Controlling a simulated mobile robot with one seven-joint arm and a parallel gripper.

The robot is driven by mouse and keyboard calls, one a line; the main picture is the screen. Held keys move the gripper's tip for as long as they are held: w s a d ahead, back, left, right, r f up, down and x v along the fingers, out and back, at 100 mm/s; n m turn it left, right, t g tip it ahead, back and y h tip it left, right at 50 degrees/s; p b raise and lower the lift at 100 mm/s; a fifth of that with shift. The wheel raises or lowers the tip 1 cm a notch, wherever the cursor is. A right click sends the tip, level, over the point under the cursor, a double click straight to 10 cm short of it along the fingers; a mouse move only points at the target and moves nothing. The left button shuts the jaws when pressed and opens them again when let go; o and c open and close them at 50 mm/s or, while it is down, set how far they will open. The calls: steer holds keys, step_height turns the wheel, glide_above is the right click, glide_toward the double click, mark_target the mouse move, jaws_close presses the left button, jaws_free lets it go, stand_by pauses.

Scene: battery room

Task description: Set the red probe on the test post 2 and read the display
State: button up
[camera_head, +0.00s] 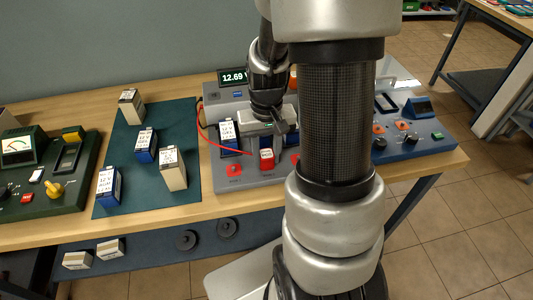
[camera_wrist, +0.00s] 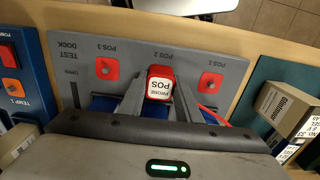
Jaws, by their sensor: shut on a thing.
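My gripper (camera_head: 267,140) is shut on the red probe (camera_head: 267,158), a block with a white label. In the wrist view the probe (camera_wrist: 160,84) stands between my two fingers, its label reading "PROBE POS". It is over the POS 2 place of the grey test dock (camera_head: 250,182); the post there is hidden under it, so contact cannot be seen directly. Red pads of POS 1 (camera_wrist: 210,82) and POS 3 (camera_wrist: 107,69) flank it uncovered. The display (camera_head: 232,77) is lit and reads 12.69, with its right edge partly covered by my arm.
A red cable (camera_head: 231,149) runs to the probe. A blue battery (camera_head: 226,132) sits in the dock behind. Several batteries stand on the green mat (camera_head: 125,187) to the left. A green tester (camera_head: 45,180) is far left, a blue device (camera_head: 425,138) right.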

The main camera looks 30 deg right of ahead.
mark_target(267, 153)
steer(key=shift+f, duration=0.1)
steer(key=o, duration=0.9)
steer(key=shift+r+p, duration=4.25)
steer(key=shift+r, duration=1.25)
